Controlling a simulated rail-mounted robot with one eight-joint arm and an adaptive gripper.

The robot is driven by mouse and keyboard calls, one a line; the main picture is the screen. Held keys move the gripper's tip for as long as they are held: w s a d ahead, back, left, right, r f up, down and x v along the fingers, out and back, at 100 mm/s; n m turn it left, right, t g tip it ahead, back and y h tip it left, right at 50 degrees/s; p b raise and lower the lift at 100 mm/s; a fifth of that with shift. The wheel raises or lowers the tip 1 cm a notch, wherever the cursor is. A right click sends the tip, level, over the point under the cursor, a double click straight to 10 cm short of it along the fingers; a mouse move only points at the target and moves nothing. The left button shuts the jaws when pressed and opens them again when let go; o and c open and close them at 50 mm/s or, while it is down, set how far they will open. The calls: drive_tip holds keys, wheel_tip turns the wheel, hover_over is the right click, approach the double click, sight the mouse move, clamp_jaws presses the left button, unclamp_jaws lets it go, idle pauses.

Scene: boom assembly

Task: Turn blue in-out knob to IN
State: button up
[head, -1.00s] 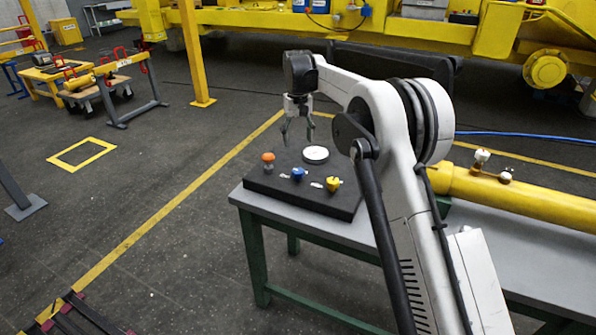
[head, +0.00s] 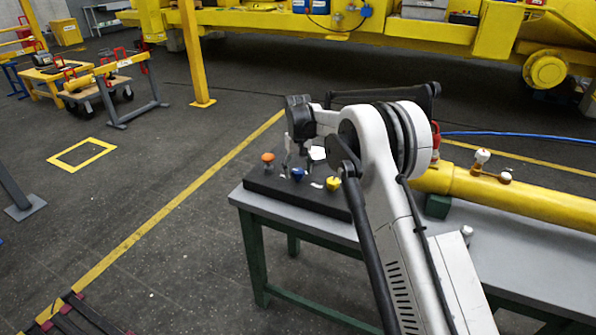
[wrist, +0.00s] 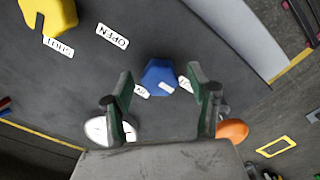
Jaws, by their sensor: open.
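The blue knob (head: 297,174) stands on the black panel (head: 262,183) between an orange knob (head: 267,157) and a yellow knob (head: 333,183). In the wrist view the blue knob (wrist: 158,74) lies between my two fingertips, with a small white mark on its near side. My gripper (wrist: 159,80) is open, one finger to each side of the knob, with gaps showing; I cannot tell how far above it they are. In the head view my gripper (head: 295,160) hangs over the panel.
The yellow knob (wrist: 50,14) has SHUT and OPEN labels near it. The orange knob (wrist: 232,131) is near my right finger and a white round part (wrist: 98,130) near my left. A yellow cylinder (head: 500,192) lies on the table to the right.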

drive_tip(key=shift+c, duration=0.5)
drive_tip(key=c, duration=1.1)
drive_tip(key=shift+o, duration=0.2)
drive_tip(key=shift+m, duration=0.3)
drive_tip(key=m+b, duration=0.2)
drive_tip(key=m, duration=0.1)
drive_tip(key=shift+f+m, duration=0.1)
drive_tip(key=shift+m, duration=0.3)
drive_tip(key=m+b, duration=0.1)
drive_tip(key=m, duration=0.3)
drive_tip(key=m+b, duration=0.1)
drive_tip(key=m, duration=0.4)
drive_tip(key=shift+m+b, duration=0.5)
drive_tip(key=shift+m, duration=1.7)
